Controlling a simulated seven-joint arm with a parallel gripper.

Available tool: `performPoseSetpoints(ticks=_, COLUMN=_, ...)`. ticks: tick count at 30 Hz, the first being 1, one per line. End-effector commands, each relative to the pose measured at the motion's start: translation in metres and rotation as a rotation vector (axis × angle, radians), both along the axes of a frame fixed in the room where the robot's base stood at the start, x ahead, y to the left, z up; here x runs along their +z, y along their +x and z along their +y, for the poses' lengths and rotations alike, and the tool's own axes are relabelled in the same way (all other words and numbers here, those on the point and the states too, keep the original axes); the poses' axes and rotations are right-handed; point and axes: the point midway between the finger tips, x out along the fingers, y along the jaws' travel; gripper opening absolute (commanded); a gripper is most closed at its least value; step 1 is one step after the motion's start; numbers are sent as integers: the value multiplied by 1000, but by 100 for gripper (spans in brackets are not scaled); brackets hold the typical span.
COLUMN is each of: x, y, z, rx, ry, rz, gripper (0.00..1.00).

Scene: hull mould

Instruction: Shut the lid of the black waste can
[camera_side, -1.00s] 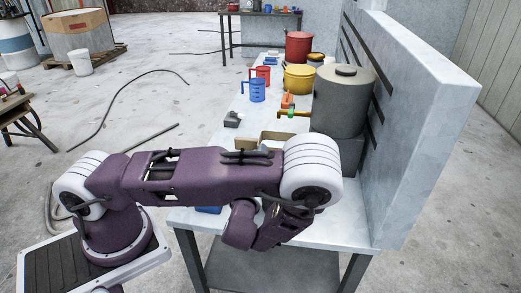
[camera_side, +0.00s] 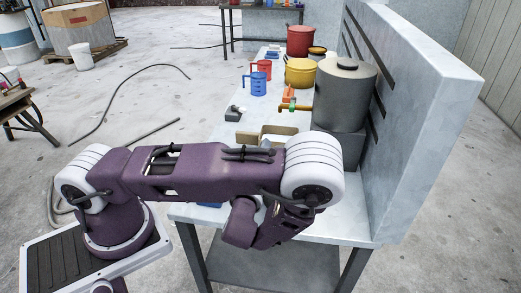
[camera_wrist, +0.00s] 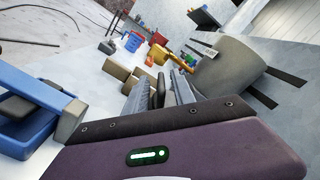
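I cannot pick out a clearly black waste can. The nearest match is a large dark grey can (camera_side: 345,97) with a dark knob on its flat top, standing upright at the bench's right side against the wall panel. It looks closed from the side; whether its top is a hinged lid I cannot tell. In the wrist view the grey can (camera_wrist: 232,68) is ahead and to the right of my gripper (camera_wrist: 161,88), apart from it. In the side view my arm hides the gripper.
A yellow pot (camera_side: 300,72), a red pot (camera_side: 300,39), a blue jug (camera_side: 258,84) and a red jug (camera_side: 264,67) stand farther along the bench. Tan blocks (camera_wrist: 118,74) and a blue bin (camera_wrist: 28,107) lie left of my gripper. The wall panel (camera_side: 420,130) bounds the right.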

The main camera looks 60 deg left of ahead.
Motion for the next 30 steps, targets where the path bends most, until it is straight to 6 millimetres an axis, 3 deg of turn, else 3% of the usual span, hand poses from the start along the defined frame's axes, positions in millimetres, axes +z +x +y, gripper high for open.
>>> performPoseSetpoints(ticks=6, x=0, y=-31, z=-33, rx=-5, ry=0, rz=0, gripper=31)
performPoseSetpoints(ticks=10, x=0, y=-42, z=-42, rx=-3, ry=-1, rz=-1, gripper=31)
performPoseSetpoints(ticks=19, x=0, y=-44, z=-43, rx=2, ry=-1, rz=-2, gripper=31)
performPoseSetpoints(ticks=23, x=19, y=-55, z=-28, rx=128, ry=-49, rz=-17, gripper=31)
performPoseSetpoints(ticks=26, x=48, y=-84, z=-1, rx=379, ry=-170, rz=-33, gripper=31)
performPoseSetpoints(ticks=30, x=74, y=-145, z=20, rx=749, ry=-453, rz=-15, gripper=31)
